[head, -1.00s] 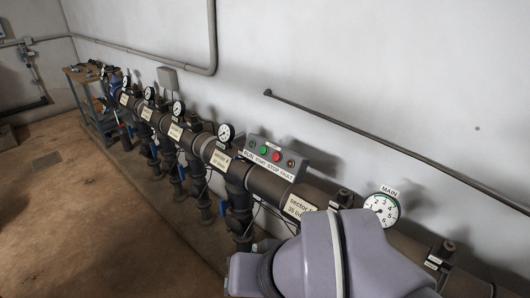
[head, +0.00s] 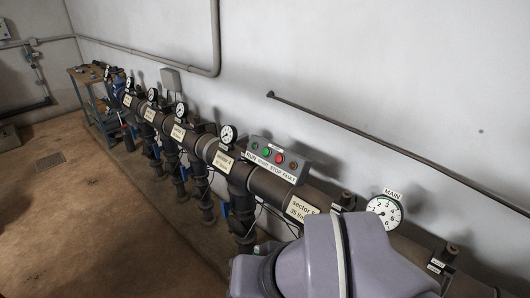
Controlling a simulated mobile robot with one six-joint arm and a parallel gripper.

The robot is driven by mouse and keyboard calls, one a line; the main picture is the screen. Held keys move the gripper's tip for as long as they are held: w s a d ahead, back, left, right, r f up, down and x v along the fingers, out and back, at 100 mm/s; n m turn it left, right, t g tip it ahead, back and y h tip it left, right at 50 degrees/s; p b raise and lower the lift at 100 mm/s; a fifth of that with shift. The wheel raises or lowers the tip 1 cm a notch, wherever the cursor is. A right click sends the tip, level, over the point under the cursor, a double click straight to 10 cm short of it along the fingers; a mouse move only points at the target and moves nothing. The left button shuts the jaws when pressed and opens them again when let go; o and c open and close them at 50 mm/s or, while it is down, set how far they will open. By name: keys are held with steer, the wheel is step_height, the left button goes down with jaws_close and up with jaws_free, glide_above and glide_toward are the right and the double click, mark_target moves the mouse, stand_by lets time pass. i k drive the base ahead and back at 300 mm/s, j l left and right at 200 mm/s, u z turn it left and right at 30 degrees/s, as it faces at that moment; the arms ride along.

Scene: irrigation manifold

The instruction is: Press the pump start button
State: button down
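A grey control box (head: 296,168) sits on top of the manifold pipe near the middle of the head view. Its sloped face carries a green button (head: 266,152), a red button (head: 279,155) and dark round lamps towards both ends. A label strip under them reads RUN, START, STOP, FAULT; the green button is above START. Part of my arm fills the bottom right, in front of the pipe. My gripper is not in this view, so its place relative to the button is hidden.
The dark manifold pipe (head: 267,184) runs along the wall with several gauges, labels and blue-handled valves. The MAIN gauge (head: 384,212) is at right, beyond my arm. A cluttered workbench (head: 86,76) stands at the far left. The brown floor (head: 80,215) at left is clear.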

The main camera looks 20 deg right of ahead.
mark_target(266, 151)
steer(key=i+j+z, duration=0.45)
steer(key=j, duration=0.2)
steer(key=i+j+z, duration=0.2)
steer(key=j, duration=0.2)
steer(key=j+z, duration=0.25)
steer(key=j, duration=0.15)
steer(key=i+j+z, duration=0.2)
steer(key=j, duration=0.25)
